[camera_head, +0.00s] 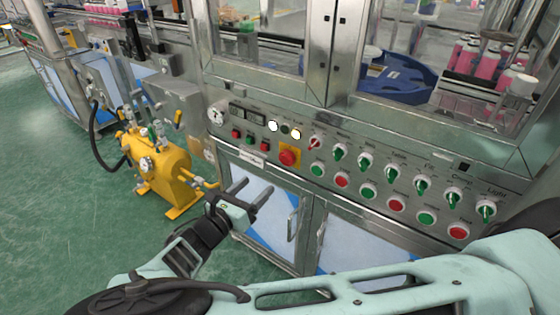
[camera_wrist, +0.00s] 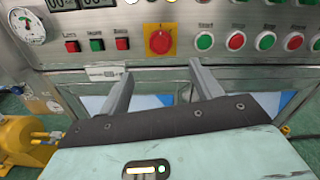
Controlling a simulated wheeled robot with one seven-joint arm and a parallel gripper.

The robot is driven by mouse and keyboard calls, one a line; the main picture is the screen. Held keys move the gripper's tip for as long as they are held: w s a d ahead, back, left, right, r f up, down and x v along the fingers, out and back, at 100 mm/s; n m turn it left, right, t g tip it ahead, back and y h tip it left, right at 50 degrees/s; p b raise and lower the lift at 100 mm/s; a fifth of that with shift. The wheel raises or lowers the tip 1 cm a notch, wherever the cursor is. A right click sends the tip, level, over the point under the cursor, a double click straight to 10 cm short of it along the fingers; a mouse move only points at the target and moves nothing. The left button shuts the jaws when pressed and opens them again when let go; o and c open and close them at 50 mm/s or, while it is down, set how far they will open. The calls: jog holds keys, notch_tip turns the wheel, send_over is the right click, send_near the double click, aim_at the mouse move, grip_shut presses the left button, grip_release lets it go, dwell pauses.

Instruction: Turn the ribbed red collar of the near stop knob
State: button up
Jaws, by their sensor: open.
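The near stop knob is a red mushroom button on a yellow square plate (camera_head: 288,157) on the sloping control panel. In the wrist view the red knob (camera_wrist: 160,41) is above the middle, beyond the fingertips. Its ribbed collar is too small to make out clearly. My gripper (camera_head: 254,189) is open and empty, in front of the cabinet doors, below and left of the knob in the head view. In the wrist view its two fingers (camera_wrist: 160,72) point up toward the panel, spread to either side of the knob's line, and nothing is between them. They look apart from the knob.
Green and red push buttons (camera_head: 342,180) and green-handled switches (camera_head: 365,160) run right of the knob. Small square buttons (camera_head: 250,141) and a gauge (camera_head: 216,116) sit left. A yellow tank (camera_head: 158,170) stands on the floor left. Cabinet door handles (camera_head: 292,226) stick out below the panel.

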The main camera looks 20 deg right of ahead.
aim_at(285, 160)
jog(key=p+x, duration=0.1)
jog(key=x, duration=1.1)
jog(key=shift+w+d, duration=0.1)
jog(key=shift+d, duration=0.2)
jog(key=c, duration=1)
